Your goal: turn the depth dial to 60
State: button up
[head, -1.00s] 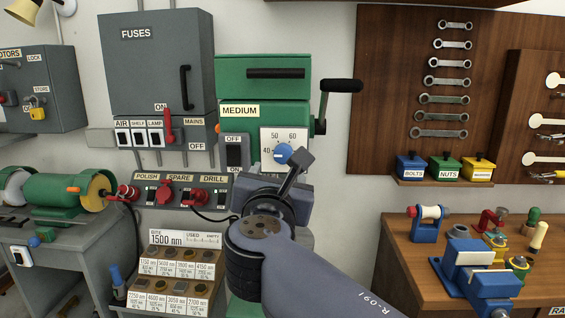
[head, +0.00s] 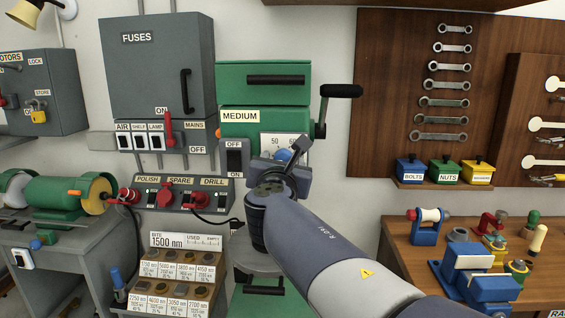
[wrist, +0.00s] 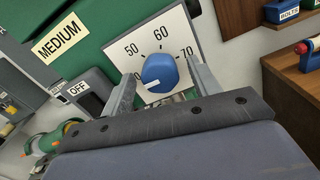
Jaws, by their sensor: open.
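The depth dial is a blue knob (wrist: 160,72) on a white scale plate (wrist: 178,38) marked 50, 60 and 70. Another number at the left is partly hidden by a finger. The knob's white mark points to the lower left, near that hidden number and away from 60. My gripper (wrist: 162,86) is open, with one finger to the left of the knob and one to the right; I cannot tell whether either touches it.
The green drill housing (head: 264,85) has a black-handled crank (head: 341,91) at its right. An on/off switch box (head: 234,157) stands just left of the dial. Below are the socket strip (head: 180,196) and a bit rack (head: 172,276).

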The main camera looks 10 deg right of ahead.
jog(key=c, duration=1)
jog(key=shift+f+m+b, duration=0.1)
jog(key=shift+m+b, duration=9.1)
jog(key=shift+m, duration=2.7)
